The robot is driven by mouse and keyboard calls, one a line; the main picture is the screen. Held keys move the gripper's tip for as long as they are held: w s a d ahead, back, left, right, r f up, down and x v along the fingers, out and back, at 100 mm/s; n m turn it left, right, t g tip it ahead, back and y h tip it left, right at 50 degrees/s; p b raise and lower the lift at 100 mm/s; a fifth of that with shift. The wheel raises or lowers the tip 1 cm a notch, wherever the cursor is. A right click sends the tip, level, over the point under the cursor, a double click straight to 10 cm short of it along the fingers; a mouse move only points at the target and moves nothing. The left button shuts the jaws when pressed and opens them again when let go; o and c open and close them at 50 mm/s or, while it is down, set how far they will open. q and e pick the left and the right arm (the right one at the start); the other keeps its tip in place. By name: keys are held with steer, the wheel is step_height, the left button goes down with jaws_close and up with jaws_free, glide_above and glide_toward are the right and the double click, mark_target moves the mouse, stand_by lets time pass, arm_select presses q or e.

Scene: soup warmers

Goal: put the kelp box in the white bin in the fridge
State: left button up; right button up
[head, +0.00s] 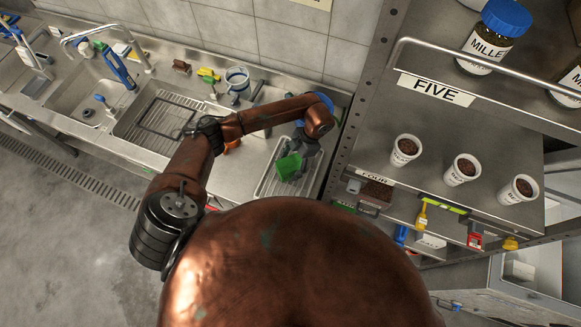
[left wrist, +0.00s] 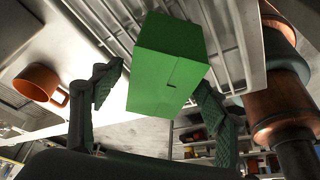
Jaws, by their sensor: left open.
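A plain green box, which I take to be the kelp box (head: 288,167), is at the ribbed drainboard (head: 268,188) at the right end of the sink counter. No label is readable on it. In the left wrist view the green box (left wrist: 168,62) lies between the two fingers of my left gripper (left wrist: 160,80). The fingers are open, with a visible gap on the left side; contact on the right side is unclear. In the head view my left gripper (head: 303,155) is beside the box. A white bin (head: 519,270) shows at lower right in what may be the fridge. My right gripper is out of view.
A metal shelf rack stands right of the counter, with a millet jar (head: 490,38) and cups (head: 462,169) on it. Utensils hang below. An orange mug (left wrist: 40,83) is near the left finger.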

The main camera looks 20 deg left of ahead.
arm_select(q)
steer(key=shift+f, duration=0.15)
stand_by(0.3)
steer(key=c, duration=1.6)
